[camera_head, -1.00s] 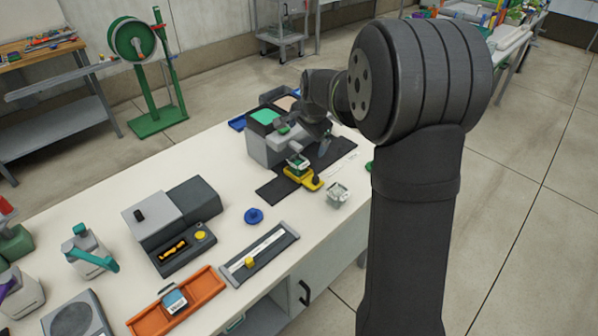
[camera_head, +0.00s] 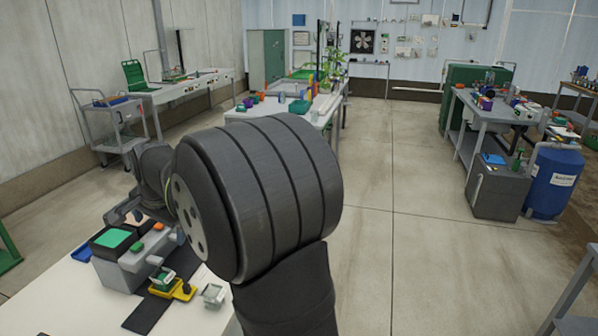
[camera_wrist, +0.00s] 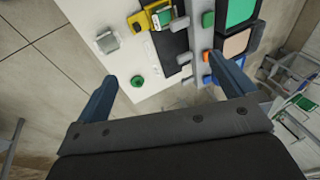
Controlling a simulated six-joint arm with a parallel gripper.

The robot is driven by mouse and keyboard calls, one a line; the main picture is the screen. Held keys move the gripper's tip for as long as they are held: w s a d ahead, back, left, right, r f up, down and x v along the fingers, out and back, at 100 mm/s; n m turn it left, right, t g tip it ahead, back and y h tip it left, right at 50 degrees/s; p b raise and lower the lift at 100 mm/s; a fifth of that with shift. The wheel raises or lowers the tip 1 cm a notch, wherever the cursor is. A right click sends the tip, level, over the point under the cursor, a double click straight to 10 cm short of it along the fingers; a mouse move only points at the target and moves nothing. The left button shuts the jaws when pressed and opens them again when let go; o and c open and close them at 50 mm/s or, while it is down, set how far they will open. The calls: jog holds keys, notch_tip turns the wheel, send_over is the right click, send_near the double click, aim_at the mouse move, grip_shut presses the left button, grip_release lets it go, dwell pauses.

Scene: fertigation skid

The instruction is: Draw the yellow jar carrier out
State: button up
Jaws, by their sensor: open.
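The yellow jar carrier (camera_head: 184,293) sits on a dark mat beside the grey device with a green screen (camera_head: 118,262). A small jar with a green and white top (camera_head: 163,278) stands in it. In the wrist view the carrier (camera_wrist: 138,24) is at the top, partly cut by the frame edge, with the jar (camera_wrist: 161,17) in it. My gripper (camera_wrist: 165,70) is open, its two blue fingers apart with nothing between them. It is apart from the carrier, which lies beyond the fingertips. In the head view my arm hides part of the bench.
A clear square container (camera_head: 213,295) stands right of the carrier. A green round knob (camera_wrist: 137,81) is near the bench edge. The device has an orange button (camera_wrist: 206,56) and a green one (camera_wrist: 208,19). Open floor lies beyond the bench.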

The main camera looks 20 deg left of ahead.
jog(key=c, duration=1.3)
jog(key=m+g, duration=0.2)
jog(key=m, duration=1.6)
send_near(186, 285)
jog(key=x, duration=0.8)
jog(key=shift+f, duration=0.4)
grip_shut()
